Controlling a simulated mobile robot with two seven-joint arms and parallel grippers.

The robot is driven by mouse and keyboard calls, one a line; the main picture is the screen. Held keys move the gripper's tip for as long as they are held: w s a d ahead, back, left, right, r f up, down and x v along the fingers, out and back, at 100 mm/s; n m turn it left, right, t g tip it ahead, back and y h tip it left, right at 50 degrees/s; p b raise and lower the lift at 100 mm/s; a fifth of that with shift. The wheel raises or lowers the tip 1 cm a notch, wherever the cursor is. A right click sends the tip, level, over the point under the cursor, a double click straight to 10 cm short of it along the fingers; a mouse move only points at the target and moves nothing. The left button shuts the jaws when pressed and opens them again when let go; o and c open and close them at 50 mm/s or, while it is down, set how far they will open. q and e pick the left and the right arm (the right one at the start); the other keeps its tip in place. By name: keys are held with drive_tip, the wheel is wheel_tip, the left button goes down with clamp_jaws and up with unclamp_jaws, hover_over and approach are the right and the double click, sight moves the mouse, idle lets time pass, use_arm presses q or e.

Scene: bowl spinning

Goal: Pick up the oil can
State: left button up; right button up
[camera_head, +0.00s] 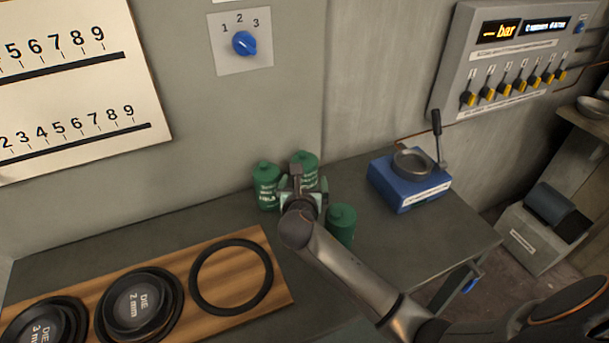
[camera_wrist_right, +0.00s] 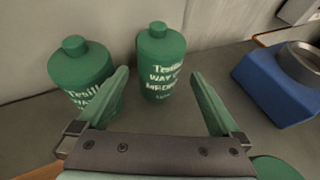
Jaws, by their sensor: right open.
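Three green cans with caps stand on the grey table in the head view: one at left (camera_head: 266,188), one behind my right gripper (camera_head: 306,160), and one at right (camera_head: 342,226). The left and back cans carry white lettering. In the right wrist view, my right gripper (camera_wrist_right: 160,82) is open and empty, its fingers pointing toward the back can (camera_wrist_right: 162,62), which stands upright just beyond and between the fingertips. The left can (camera_wrist_right: 82,70) is close beside the left finger, partly covered by it. The right can (camera_wrist_right: 276,168) shows only at the lower edge. My left gripper is not in view.
A blue device (camera_head: 408,186) with a round metal cup and lever stands right of the cans. A wooden board (camera_head: 266,292) with black die rings lies at left. The wall is close behind the cans, with a control panel (camera_head: 515,50) at upper right.

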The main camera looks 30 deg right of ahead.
drive_tip(key=shift+x, duration=3.3)
drive_tip(key=shift+r, duration=0.1)
clamp_jaws()
drive_tip(key=shift+r, duration=0.1)
